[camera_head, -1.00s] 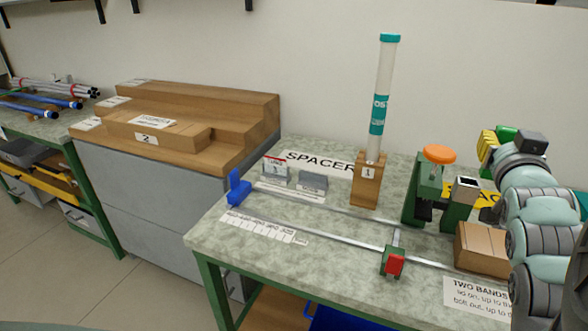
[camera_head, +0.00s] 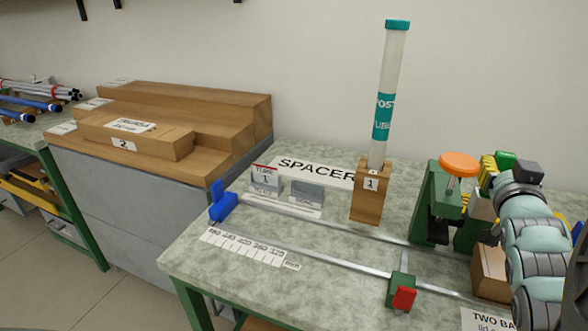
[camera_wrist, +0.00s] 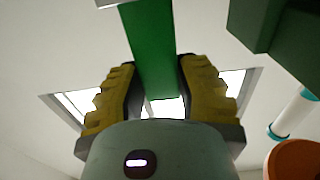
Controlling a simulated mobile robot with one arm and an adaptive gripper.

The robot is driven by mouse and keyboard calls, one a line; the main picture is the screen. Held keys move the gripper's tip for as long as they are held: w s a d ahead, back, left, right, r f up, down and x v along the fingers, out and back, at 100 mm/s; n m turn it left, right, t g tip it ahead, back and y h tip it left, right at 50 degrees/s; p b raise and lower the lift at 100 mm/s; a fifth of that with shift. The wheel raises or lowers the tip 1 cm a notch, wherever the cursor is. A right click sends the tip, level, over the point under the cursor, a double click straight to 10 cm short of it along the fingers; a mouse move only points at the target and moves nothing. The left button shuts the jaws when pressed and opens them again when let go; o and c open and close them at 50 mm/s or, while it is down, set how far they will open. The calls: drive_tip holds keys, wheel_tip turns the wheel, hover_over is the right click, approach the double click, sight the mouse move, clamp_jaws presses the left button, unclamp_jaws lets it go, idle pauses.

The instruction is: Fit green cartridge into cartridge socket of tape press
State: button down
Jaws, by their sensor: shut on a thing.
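My gripper (camera_wrist: 157,78) has its yellow fingers shut on the green cartridge (camera_wrist: 152,45), which runs up between them in the wrist view. In the head view my gripper (camera_head: 494,164) is at the right, with a bit of the green cartridge (camera_head: 505,159) showing at the fingers. The green tape press (camera_head: 433,205) with its orange knob (camera_head: 459,164) stands just left of my gripper. My arm and gripper largely cover the press's right part, and the socket's opening cannot be made out. Whether the cartridge touches the press cannot be told.
A tall clear tube with teal caps (camera_head: 390,70) stands in a wooden holder (camera_head: 367,205) left of the press. A wooden block (camera_head: 489,273) sits in front of the press beside my arm. A rail with a red-faced green stop (camera_head: 401,291) runs along the bench front.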

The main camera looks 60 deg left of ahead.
sight(488, 201)
wheel_tip(488, 201, down, 4)
drive_tip(key=shift+s+r+b, duration=0.1)
drive_tip(key=shift+r+b, duration=0.15)
drive_tip(key=shift+b, duration=0.4)
drive_tip(key=shift+a+f, duration=0.1)
drive_tip(key=shift+f, duration=0.1)
drive_tip(key=shift+r, duration=0.1)
drive_tip(key=c, duration=0.7)
unclamp_jaws()
drive_tip(key=shift+c, duration=0.2)
